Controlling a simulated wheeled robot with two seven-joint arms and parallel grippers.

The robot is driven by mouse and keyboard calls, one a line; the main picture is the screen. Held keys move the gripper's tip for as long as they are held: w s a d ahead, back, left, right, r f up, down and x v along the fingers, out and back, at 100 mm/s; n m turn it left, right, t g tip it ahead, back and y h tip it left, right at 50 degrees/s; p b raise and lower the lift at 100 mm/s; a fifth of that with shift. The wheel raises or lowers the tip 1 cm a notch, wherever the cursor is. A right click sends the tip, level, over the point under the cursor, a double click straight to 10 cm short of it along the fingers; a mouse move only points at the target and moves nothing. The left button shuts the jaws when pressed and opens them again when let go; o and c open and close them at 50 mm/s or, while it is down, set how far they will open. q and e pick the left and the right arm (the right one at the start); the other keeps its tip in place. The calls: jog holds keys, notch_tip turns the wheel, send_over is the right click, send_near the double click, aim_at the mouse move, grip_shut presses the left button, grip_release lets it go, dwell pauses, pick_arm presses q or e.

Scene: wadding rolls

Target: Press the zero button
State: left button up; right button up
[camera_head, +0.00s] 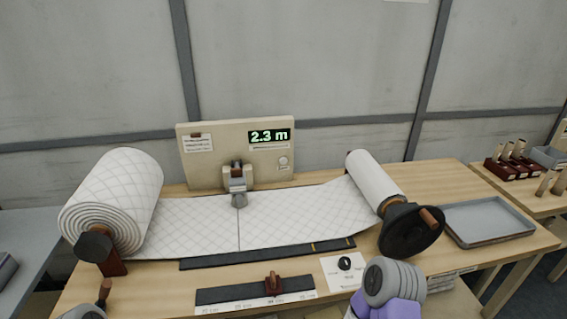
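The measuring panel (222,143) is a beige upright board behind the table, with a lit green display (269,136) reading 2.3 m. A small pale round button (283,161) sits on the panel below the display; its marking is too small to read. A black round knob (345,263) sits on a white card on the table front; the card's print is also unreadable. Grey and purple parts of my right arm show at the bottom, just right of this card. A bit of grey, apparently my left arm, shows at the bottom left. No fingertips of either gripper are visible.
White quilted wadding (190,225) runs from a thick roll (112,195) at left to a thinner roll (372,180) with a black crank wheel (410,232) at right. A dark slider bar (235,294) lies in front. An empty grey tray (488,222) stands right.

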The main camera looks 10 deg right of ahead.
grip_shut()
dwell(1.2)
